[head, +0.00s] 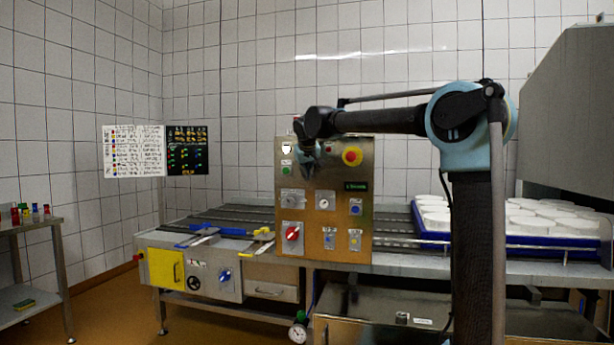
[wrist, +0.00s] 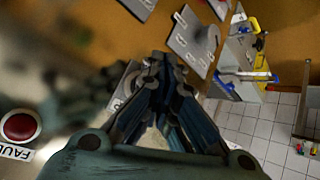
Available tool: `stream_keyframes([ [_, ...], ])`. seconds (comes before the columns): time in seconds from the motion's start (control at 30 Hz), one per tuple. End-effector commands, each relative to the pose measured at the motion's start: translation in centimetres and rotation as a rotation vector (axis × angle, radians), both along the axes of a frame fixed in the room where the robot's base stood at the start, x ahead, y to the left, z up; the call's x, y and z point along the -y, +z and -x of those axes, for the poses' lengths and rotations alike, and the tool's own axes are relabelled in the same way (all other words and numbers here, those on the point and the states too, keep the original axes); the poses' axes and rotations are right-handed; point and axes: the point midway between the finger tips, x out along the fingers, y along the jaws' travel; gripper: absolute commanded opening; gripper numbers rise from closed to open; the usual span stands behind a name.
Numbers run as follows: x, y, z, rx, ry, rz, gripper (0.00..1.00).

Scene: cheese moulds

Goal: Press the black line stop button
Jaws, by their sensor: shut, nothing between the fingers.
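The steel control panel (head: 335,225) stands upright on the conveyor bench in the middle of the head view. My gripper (head: 308,172) is shut and empty, in front of the panel's upper left part. In the wrist view its closed fingertips (wrist: 163,60) point at the blurred panel face, close to a pale plate (wrist: 122,84) that they partly cover. I cannot make out the black line stop button; the gripper hides part of the panel. I cannot tell whether the fingertips touch the panel.
A red rotary switch (head: 292,233) is lower. A red FAULT-like lamp (wrist: 20,126) shows in the wrist view. A blue tray (head: 430,238) holds white moulds at right.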

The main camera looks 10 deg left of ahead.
Motion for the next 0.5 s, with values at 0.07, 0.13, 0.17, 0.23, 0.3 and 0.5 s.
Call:
stream_keyframes([
  [0.07, 0.01, 0.01, -0.09, 0.0, 0.0, 0.0, 0.0],
  [0.13, 0.01, 0.01, -0.16, 0.0, 0.0, 0.0, 0.0],
  [0.17, 0.01, 0.0, -0.19, 0.0, 0.0, 0.0, 0.0],
  [0.23, 0.02, 0.0, -0.26, 0.0, 0.0, 0.0, 0.0],
  [0.3, 0.02, 0.01, -0.32, 0.0, 0.0, 0.0, 0.0],
  [0.5, 0.04, 0.01, -0.52, 0.0, -0.001, -0.001, 0.0],
])
